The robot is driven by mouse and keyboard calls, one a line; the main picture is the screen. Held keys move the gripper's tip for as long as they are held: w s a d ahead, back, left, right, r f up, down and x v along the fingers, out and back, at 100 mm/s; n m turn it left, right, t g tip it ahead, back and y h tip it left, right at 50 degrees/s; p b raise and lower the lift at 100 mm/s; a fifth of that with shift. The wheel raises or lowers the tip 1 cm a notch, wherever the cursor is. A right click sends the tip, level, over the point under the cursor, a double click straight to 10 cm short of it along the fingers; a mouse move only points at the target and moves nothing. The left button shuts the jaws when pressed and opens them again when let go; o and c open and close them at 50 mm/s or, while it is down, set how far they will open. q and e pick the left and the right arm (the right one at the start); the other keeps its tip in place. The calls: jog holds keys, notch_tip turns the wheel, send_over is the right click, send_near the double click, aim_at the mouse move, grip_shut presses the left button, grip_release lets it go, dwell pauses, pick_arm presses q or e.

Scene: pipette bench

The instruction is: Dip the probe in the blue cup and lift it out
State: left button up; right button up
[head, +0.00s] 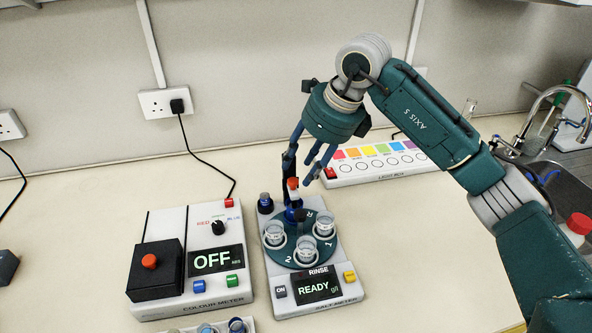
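My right gripper (298,180) comes down from above at the back of the salt meter (345,294). Its blue fingers are beside a slim piece with a red and white top (293,185), which seems to be the probe; I cannot tell whether they grip it. Its lower part runs into a dark blue area at the back of the round turntable (290,258), partly hidden. Clear cups stand on the turntable at left (274,234), right (324,224) and front (306,249). My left gripper is out of view.
The colour meter (195,303), reading OFF, stands left of the salt meter. A small dark blue bottle (265,203) stands at the salt meter's back left. A light box (375,168) lies behind to the right, near the sink (560,180). The bench at far left is mostly clear.

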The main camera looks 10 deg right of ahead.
aim_at(294, 180)
jog(key=x, duration=0.4)
jog(key=shift+w+p, duration=0.15)
jog(key=shift+p, duration=0.2)
jog(key=shift+f, duration=0.35)
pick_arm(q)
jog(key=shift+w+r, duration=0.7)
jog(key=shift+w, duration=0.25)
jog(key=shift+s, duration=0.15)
pick_arm(e)
jog(key=shift+c, duration=0.3)
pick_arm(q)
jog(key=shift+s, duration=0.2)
pick_arm(e)
grip_shut()
